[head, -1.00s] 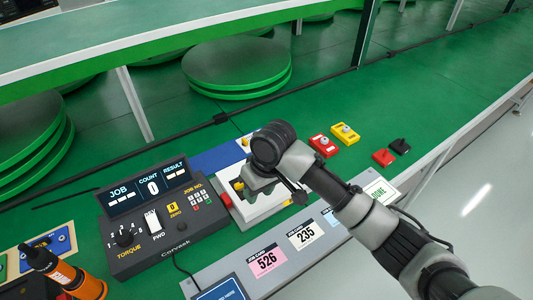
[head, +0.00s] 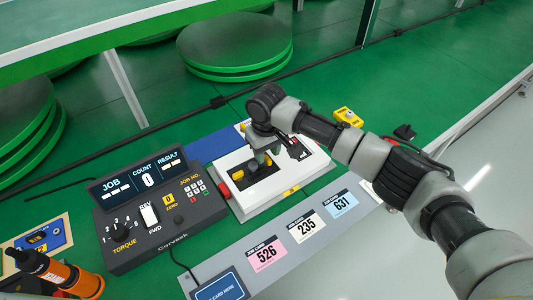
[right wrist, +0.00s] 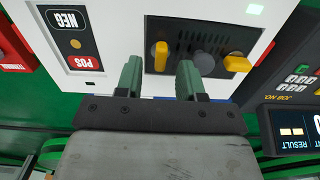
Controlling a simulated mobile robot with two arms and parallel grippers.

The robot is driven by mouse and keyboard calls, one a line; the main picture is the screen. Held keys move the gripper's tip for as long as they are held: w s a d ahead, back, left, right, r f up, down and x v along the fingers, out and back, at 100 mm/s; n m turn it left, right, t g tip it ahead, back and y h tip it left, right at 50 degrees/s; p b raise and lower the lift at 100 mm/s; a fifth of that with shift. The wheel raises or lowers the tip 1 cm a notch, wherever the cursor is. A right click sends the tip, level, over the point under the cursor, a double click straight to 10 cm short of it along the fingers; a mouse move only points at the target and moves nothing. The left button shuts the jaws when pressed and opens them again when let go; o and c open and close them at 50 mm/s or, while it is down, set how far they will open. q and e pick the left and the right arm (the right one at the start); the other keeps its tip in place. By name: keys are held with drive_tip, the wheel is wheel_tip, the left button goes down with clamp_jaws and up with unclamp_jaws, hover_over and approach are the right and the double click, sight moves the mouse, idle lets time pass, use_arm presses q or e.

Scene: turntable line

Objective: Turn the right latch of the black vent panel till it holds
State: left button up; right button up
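The black vent panel (head: 262,177) sits in a white device (head: 284,197). In the right wrist view the panel (right wrist: 183,33) shows slots, a grey round knob (right wrist: 204,63) and two yellow latches. That view is turned round: its left latch (right wrist: 161,56) stands upright in the picture and is the panel's right one as the head view sees it. The other latch (right wrist: 237,62) lies crosswise and also shows in the head view (head: 237,175). My right gripper (head: 264,156) is open, its green fingertips (right wrist: 160,68) on either side of the upright latch; contact cannot be told. My left gripper is not in view.
A torque controller (head: 155,215) stands left of the device. An orange-black tool (head: 70,278) is at the lower left. Job cards lie on a grey strip (head: 285,268) in front. A yellow block (head: 347,117) and a black piece (head: 404,132) lie behind my right arm.

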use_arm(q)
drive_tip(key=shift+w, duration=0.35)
use_arm(e)
drive_tip(key=shift+f, duration=0.8)
